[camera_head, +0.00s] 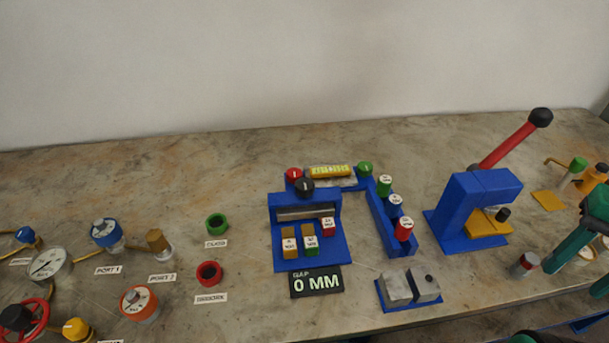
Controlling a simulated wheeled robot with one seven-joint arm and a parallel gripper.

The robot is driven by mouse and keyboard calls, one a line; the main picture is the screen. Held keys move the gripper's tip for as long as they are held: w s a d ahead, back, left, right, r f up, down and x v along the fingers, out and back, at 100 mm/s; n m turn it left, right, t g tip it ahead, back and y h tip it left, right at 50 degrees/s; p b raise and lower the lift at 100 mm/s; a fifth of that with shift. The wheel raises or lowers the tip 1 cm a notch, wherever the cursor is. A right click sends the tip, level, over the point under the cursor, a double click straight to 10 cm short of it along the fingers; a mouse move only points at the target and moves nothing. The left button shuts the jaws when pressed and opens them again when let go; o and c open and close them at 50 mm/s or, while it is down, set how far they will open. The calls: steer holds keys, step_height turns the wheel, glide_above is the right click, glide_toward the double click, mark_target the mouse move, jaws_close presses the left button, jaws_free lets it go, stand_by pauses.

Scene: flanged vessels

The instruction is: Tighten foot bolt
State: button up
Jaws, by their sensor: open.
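A blue fixture (330,252) stands mid-bench with a black round knob (304,187), a red knob (294,174) and a green knob (365,167) on top. No knob is legibly marked as the foot bolt, so I cannot tell which it is. Small labelled blocks, a white-and-red one (328,225) among them, sit at its front. A black display (317,281) reads "GAP 0 MM". My gripper (573,279) is at the far right edge, partly cut off, its teal fingers spread apart. It is well away from the fixture, near a small red-banded grey cylinder (523,265).
A blue rack (391,231) of labelled cylinders and a blue tray with grey blocks (410,287) are right of the fixture. A blue press (468,209) with a raised red lever (508,142) stands farther right. Gauges and valves (47,263) fill the left. Back bench is clear.

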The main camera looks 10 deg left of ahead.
steer(key=w+a+r+n, duration=0.2)
steer(key=w+a+n, duration=0.3)
steer(key=w+n, duration=0.1)
steer(key=w+a+r+n, duration=0.2)
steer(key=w+a+n, duration=0.3)
steer(key=w, duration=0.1)
steer(key=w+a+r+n, duration=0.2)
steer(key=w+a+n, duration=0.3)
steer(key=w+n, duration=0.1)
steer(key=shift+r+n, duration=0.2)
steer(key=shift+n, duration=0.1)
steer(key=w+a+r+n, duration=0.1)
steer(key=w+a+n, duration=0.3)
steer(key=a+n, duration=0.65)
steer(key=n, duration=0.8)
glide_above(305, 183)
step_height(305, 183, down, 11)
